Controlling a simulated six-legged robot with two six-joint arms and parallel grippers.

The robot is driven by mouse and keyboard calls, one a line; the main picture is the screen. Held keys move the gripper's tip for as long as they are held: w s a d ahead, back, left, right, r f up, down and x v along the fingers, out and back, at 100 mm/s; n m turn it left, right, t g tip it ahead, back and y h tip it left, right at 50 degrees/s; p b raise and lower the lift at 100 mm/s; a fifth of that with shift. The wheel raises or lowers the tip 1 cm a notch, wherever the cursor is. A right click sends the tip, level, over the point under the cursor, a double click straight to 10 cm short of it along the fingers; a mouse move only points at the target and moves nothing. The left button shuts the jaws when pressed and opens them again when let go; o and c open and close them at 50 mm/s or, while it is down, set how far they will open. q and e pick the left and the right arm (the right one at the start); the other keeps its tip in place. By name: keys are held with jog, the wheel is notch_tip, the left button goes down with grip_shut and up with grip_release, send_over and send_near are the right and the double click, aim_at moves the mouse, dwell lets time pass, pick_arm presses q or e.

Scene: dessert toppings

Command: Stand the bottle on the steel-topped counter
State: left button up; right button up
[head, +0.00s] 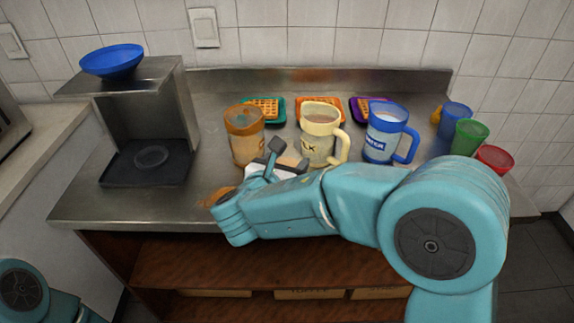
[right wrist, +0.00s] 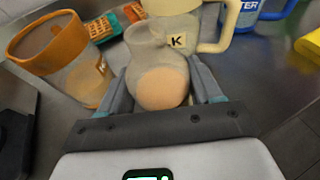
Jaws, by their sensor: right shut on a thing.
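The steel-topped counter (head: 215,115) fills the middle of the head view. In the right wrist view a clear bottle (right wrist: 158,62) with a narrower neck and peach-coloured contents sits between the fingers of my right gripper (right wrist: 165,95), which is shut on it. In the head view my right gripper (head: 277,160) is over the front part of the counter, in front of the cream jug (head: 317,143). The bottle is mostly hidden there, and I cannot tell whether its base touches the steel. My left gripper is out of view.
An orange-rimmed jug (head: 246,148) stands close left of the gripper. A blue jug (head: 382,146) stands right of the cream one. Waffles on coloured plates (head: 278,117) lie behind. Cups (head: 470,139) line the right edge. A steel stand (head: 150,115) with a blue bowl (head: 112,60) is at left.

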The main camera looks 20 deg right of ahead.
jog(key=shift+s, duration=0.1)
jog(key=shift+f, duration=0.15)
jog(key=o, duration=0.9)
jog(key=shift+f, duration=0.15)
jog(key=o, duration=0.5)
jog(key=shift+c, duration=0.2)
jog(key=shift+r, duration=0.35)
jog(key=v, duration=1.2)
